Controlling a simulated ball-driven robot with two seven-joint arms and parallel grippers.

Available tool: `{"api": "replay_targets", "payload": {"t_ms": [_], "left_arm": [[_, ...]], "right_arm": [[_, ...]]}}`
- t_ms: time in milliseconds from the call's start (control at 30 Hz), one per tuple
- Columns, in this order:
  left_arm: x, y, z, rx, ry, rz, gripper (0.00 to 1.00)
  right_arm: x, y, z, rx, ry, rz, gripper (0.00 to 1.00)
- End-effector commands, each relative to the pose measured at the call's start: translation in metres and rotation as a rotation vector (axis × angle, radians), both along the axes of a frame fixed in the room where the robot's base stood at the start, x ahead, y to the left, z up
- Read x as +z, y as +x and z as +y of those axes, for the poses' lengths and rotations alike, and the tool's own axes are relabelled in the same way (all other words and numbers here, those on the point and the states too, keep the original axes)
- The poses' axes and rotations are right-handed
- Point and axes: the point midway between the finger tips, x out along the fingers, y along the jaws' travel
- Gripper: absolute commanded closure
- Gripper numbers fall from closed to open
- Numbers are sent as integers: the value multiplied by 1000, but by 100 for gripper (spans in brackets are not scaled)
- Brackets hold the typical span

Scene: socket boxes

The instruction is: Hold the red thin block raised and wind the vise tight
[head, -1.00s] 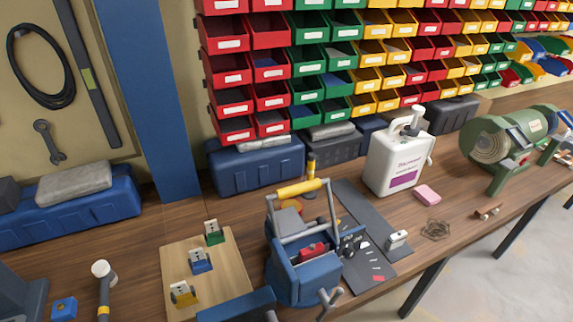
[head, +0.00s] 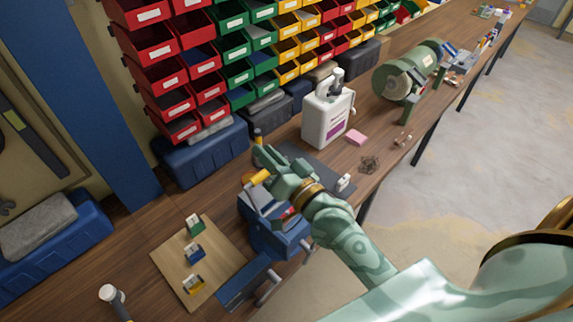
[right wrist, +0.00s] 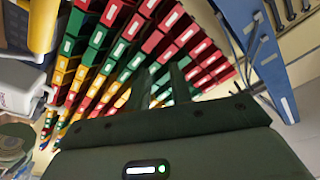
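A small red block (head: 288,213) shows in the head view, low in the blue metal assembly (head: 275,238) with grey bars and a yellow grip (head: 260,178). Grey T-shaped handles (head: 268,287) stick out at the bench's front edge, by a blue plate; I cannot tell exactly which parts make up the vise. My right gripper (head: 268,158) is above and behind the assembly, close to the yellow grip, apart from the red block. In the right wrist view its two dark fingers (right wrist: 160,85) stand apart with nothing between them. My left gripper is out of view.
A wooden board (head: 190,275) with several coloured sockets lies left of the assembly. A white jug (head: 327,115), a pink sponge (head: 357,138) and a green machine (head: 405,75) stand to the right. Bin racks (head: 235,50) line the wall behind.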

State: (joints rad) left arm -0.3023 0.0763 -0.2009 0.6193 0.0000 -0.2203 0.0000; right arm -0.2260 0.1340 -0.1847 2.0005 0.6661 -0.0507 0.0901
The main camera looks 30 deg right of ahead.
Motion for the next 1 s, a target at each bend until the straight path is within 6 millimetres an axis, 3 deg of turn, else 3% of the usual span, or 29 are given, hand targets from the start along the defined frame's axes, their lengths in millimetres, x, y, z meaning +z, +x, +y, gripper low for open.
{"api": "replay_targets", "payload": {"t_ms": [33, 100, 167, 233, 300, 400, 467, 500, 600, 633, 800, 900, 1000], "left_arm": [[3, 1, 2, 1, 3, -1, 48], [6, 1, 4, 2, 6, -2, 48], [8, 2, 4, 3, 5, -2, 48], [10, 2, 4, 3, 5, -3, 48], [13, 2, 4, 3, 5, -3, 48], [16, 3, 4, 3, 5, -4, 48], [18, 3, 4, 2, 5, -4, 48], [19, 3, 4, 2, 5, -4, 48], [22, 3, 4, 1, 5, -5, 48], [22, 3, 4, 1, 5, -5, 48], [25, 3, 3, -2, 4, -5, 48], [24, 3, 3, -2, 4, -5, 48], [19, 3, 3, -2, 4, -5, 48]], "right_arm": [[36, 12, -16, -45, 218, -101, 78], [74, 22, -53, -127, 568, -236, 78], [92, 27, -90, -210, 869, -338, 78], [95, 30, -134, -324, 1212, -438, 78], [79, 32, -170, -465, 1551, -517, 78], [33, 32, -196, -722, 2007, -594, 78], [2, 30, -193, -910, 2254, -616, 78], [-18, 28, -184, -1051, 2398, -622, 78], [-53, 20, -144, -1426, 2670, -608, 78], [-59, 16, -130, 1497, -2649, 582, 78], [-64, 0, -64, 1581, -2177, 409, 78], [-62, -6, -44, 1605, -2046, 365, 78], [-68, -9, -37, 1614, -1999, 351, 78]]}}
